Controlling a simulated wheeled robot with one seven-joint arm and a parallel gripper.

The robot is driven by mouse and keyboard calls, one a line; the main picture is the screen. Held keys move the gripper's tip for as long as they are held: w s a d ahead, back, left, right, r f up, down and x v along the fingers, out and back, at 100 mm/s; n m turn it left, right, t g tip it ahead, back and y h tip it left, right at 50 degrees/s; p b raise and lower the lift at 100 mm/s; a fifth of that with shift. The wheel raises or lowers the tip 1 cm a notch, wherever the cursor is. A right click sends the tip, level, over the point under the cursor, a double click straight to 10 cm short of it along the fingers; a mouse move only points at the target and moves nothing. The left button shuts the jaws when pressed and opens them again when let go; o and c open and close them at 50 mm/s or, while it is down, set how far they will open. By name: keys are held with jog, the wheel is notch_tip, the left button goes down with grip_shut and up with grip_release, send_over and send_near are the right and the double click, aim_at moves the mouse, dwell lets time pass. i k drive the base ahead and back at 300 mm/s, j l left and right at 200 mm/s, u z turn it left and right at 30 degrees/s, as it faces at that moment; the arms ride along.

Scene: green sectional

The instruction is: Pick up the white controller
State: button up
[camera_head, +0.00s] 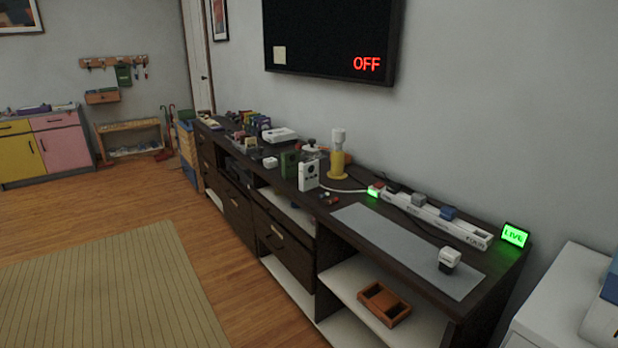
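No thing in the head view is clearly a white controller at this size. Several small white things stand on the long dark cabinet (505,277). A flat white device (280,134) lies toward its far end. A small white block (270,162) sits nearer. An upright white box (308,176) with dark marks stands near the middle. A white and black piece (449,258) stands on the grey mat (400,248) at the near end. I cannot tell which of these, if any, is the controller. My gripper is not in view.
A long white power strip (430,216) lies behind the mat, beside a green LIVE sign (514,235). A yellow and white lamp-like thing (338,160) stands mid-cabinet. A wooden tray (384,303) lies on the lower shelf. The floor at left, with a striped rug (110,295), is clear.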

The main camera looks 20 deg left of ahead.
aim_at(308, 170)
jog(key=j, duration=1.05)
jog(key=i+j, duration=0.1)
jog(key=j, duration=0.6)
jog(key=i+j, duration=0.1)
jog(key=j, duration=0.65)
jog(key=i+j, duration=0.1)
jog(key=j, duration=1.35)
jog(key=i+j, duration=0.3)
jog(key=i, duration=0.15)
jog(key=i+j, duration=0.35)
jog(key=i+l, duration=0.75)
jog(key=l, duration=0.25)
jog(key=i+l, duration=0.1)
jog(key=l, duration=0.2)
jog(key=i+l, duration=0.1)
jog(key=l, duration=0.25)
jog(key=i, duration=0.5)
